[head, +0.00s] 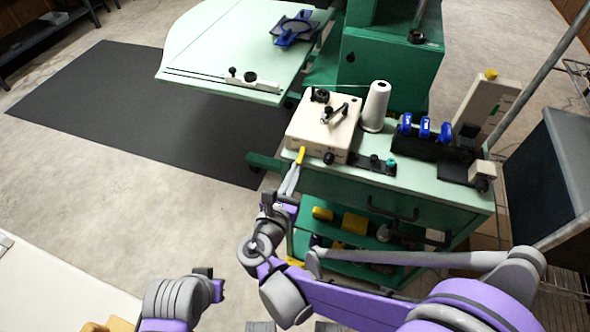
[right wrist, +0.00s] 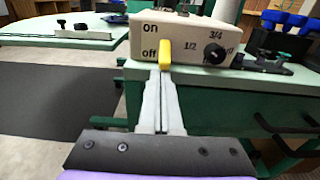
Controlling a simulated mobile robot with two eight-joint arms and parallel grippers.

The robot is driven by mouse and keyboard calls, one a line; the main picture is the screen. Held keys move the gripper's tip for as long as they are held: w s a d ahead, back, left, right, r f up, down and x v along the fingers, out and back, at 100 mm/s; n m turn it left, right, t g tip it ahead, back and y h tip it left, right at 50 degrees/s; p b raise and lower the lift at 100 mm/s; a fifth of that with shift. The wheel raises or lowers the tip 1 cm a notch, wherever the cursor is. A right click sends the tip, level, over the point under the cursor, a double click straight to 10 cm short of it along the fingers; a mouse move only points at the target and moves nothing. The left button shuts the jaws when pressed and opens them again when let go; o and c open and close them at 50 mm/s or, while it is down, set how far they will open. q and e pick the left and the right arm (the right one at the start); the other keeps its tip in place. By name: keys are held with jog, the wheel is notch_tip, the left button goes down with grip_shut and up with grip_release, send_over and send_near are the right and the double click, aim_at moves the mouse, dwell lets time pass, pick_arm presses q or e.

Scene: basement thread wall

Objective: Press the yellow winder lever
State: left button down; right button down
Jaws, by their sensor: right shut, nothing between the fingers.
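The yellow lever (right wrist: 165,55) sticks out of the front face of the cream winder box (head: 322,135). In the right wrist view it sits beside the printed "off", with "on" above it. The lever also shows in the head view (head: 301,156) at the box's lower left front. My right gripper (right wrist: 158,78) is shut and empty, its pale fingers pointing at the box. The fingertips are just below the lever's lower end in the right wrist view; I cannot tell whether they touch it. Part of my left arm shows at the bottom of the head view; its fingers do not show.
The box stands on a green cart (head: 430,192) with a white thread cone (head: 376,105), blue spools (head: 424,127) and a black knob (right wrist: 214,54) nearby. A pale green table (head: 225,45) lies behind left. Open floor with a dark mat (head: 120,110) is at left.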

aim_at(297, 163)
jog(key=r+g+p, duration=0.1)
jog(key=g+p, duration=0.1)
jog(key=p, duration=0.1)
jog(key=r+g+y+p, duration=0.1)
jog(key=r+g+p, duration=0.1)
jog(key=p, duration=0.1)
jog(key=shift+s+r+p, duration=0.1)
jog(key=shift+s+p, duration=0.3)
jog(key=shift+a+r+g+y+p, duration=0.1)
jog(key=shift+r+g+y+p, duration=0.25)
jog(key=shift+r+p, duration=0.25)
jog(key=shift+r, duration=0.1)
